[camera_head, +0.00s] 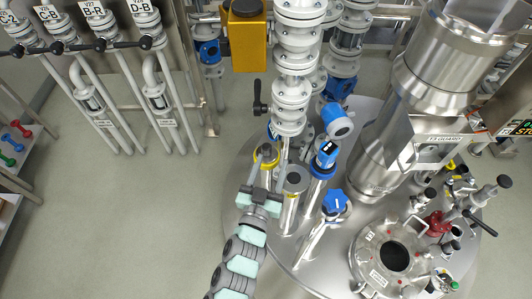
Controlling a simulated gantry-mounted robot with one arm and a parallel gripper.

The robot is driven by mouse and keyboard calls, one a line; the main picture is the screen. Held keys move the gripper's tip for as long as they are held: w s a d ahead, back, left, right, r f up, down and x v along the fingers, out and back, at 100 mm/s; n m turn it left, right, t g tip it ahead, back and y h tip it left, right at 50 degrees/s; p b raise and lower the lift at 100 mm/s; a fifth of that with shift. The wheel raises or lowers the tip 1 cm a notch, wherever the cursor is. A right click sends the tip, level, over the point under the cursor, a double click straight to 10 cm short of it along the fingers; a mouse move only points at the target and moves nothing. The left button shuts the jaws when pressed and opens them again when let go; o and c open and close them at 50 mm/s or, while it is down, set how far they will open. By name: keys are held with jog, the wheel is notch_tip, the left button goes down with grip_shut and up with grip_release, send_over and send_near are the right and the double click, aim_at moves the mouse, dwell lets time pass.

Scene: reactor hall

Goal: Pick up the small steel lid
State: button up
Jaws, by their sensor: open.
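My gripper (266,172) reaches up from the bottom of the picture, with its two thin fingers apart. A yellow-rimmed round part (266,152) shows at the fingertips; I cannot tell whether they touch it. A small steel lid cannot be made out for certain. A round grey top (294,178) on an upright steel cylinder (289,212) stands just right of my gripper and may be it. Nothing is seen held between the fingers.
The steel vessel top (285,253) is crowded with a white flanged pipe (291,75), blue-headed instruments (327,153) and a blue knob (335,201). A round hatch (394,262) lies at lower right. The floor (125,220) at left is clear.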

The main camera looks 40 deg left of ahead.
aim_at(265, 151)
jog(key=shift+n+g+y, duration=0.4)
jog(key=shift+n+g, duration=0.1)
jog(key=shift+g, duration=0.3)
jog(key=shift+w+a+f+b, duration=0.35)
jog(key=shift+w+a, duration=0.3)
jog(key=shift+a, duration=0.25)
jog(key=shift+w+a+f+b, duration=0.35)
jog(key=shift+w+a, duration=0.25)
jog(key=shift+a, duration=0.35)
jog(key=shift+w+a+f+b, duration=0.25)
jog(key=shift+w+a+b, duration=0.15)
jog(key=shift+w+a, duration=0.4)
jog(key=b+x, duration=0.1)
jog(key=x, duration=0.3)
jog(key=shift+a+r+b, duration=0.2)
jog(key=shift+b, duration=0.15)
grip_shut()
